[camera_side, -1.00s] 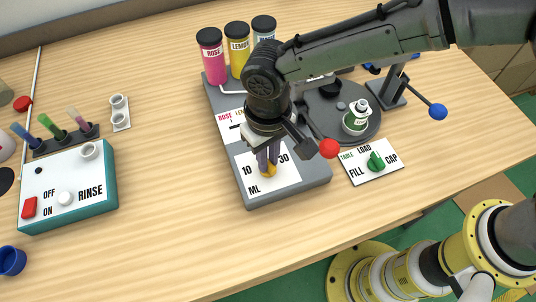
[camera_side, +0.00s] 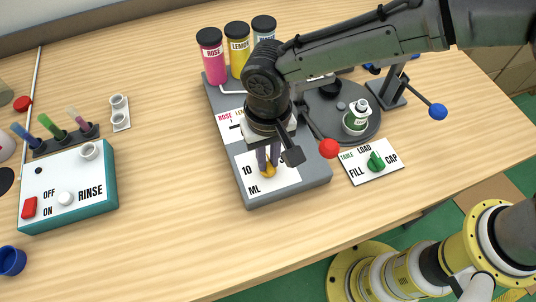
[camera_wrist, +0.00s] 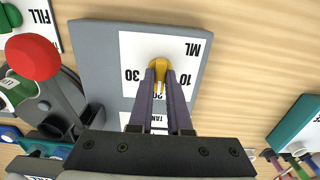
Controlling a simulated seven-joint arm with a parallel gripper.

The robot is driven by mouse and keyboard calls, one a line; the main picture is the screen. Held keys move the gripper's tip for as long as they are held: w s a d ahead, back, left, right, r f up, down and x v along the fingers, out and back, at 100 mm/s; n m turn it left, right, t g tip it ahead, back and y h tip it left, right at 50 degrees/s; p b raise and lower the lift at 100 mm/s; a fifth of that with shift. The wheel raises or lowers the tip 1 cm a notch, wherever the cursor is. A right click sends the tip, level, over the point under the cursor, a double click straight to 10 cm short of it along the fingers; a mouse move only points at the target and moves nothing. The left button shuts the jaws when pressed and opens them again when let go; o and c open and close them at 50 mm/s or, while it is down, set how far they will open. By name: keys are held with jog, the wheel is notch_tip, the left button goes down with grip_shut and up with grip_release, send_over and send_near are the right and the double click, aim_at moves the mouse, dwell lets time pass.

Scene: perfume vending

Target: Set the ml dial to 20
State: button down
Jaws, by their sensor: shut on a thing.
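The yellow ml dial (camera_side: 269,170) sits on the white ML label (camera_side: 284,183) at the near end of the grey dispenser box. My gripper (camera_side: 267,157) points down over the dial, its purple fingers shut on the knob. In the wrist view, the dial (camera_wrist: 158,66) shows between the fingertips (camera_wrist: 160,74). That view is upside down, with 30 left of the dial, 10 right of it and 20 below it, partly hidden by the fingers. The dial's narrow part seems to lie toward the 20; its exact pointing is hard to tell.
A red ball-ended lever (camera_side: 328,148) stands close to the right of my gripper. The FILL/LOAD/CAP panel with a green knob (camera_side: 376,161) lies to the right. Perfume bottles (camera_side: 238,50) stand behind. The table left of the box is clear up to the rinse station (camera_side: 68,187).

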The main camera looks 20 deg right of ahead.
aim_at(268, 162)
jog(key=c, duration=0.9)
grip_release()
jog(key=shift+o, duration=0.2)
notch_tip(268, 162, up, 14)
jog(key=shift+f, duration=0.1)
